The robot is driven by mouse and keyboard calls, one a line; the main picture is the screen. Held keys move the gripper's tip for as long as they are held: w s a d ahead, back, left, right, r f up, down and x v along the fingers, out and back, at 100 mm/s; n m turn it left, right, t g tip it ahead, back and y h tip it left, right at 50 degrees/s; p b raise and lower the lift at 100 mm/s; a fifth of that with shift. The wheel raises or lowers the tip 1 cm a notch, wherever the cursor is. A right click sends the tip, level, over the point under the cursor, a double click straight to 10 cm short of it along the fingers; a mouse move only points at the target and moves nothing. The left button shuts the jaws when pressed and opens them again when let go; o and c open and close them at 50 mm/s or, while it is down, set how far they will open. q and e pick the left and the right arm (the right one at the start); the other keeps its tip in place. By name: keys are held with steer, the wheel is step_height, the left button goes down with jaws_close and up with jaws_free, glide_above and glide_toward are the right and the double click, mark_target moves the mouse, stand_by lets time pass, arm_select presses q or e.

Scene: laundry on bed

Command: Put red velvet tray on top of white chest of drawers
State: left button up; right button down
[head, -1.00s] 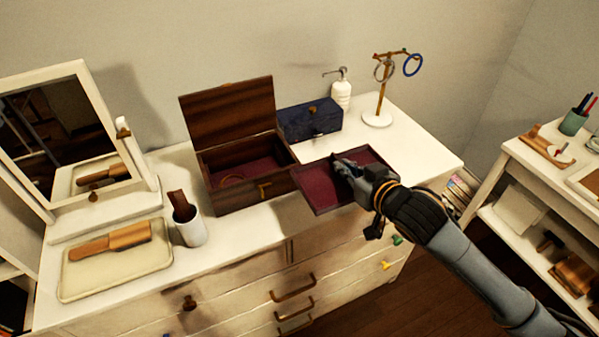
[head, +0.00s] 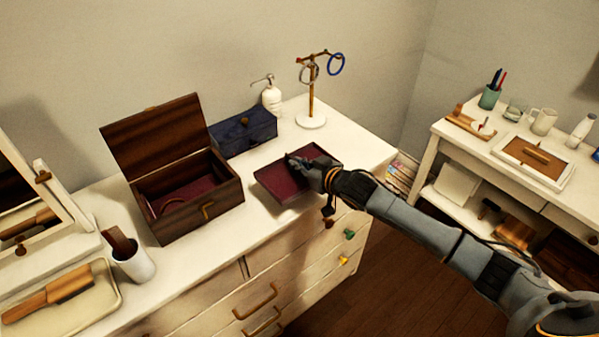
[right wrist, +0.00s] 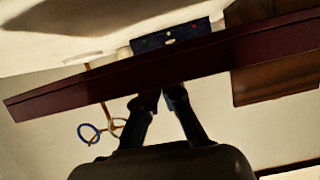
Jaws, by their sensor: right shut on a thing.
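The red velvet tray (head: 274,182), a shallow dark-wood tray with a dark red lining, is over the front right part of the white chest of drawers (head: 225,230). I cannot tell whether it touches the top or hangs slightly above it. My right gripper (head: 306,166) is shut on the tray's right side, and its fingers hide part of the lining. In the right wrist view, the tray (right wrist: 120,82) crosses the picture edge-on, with the finger tips (right wrist: 162,98) at its edge. My left gripper is not in view.
An open wooden box (head: 190,205) stands left of the tray, a blue box (head: 243,133) behind it. A soap dispenser (head: 271,98) and a ring stand (head: 311,121) are at the back. A white cup (head: 133,262) and mirror (head: 45,215) are left. A side table (head: 470,150) stands right.

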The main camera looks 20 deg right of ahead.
mark_target(300, 175)
steer(key=shift+w+d+f, duration=0.35)
steer(key=shift+w+f, duration=0.3)
steer(key=shift+f, duration=0.2)
steer(key=shift+f+p, duration=0.45)
steer(key=shift+f, duration=1.15)
steer(key=shift+f, duration=0.1)
steer(key=c, duration=1.9)
jaws_free()
steer(key=shift+f, duration=0.1)
steer(key=o, duration=0.4)
steer(key=shift+r, duration=0.25)
steer(key=v, duration=1.2)
steer(key=shift+b, duration=0.35)
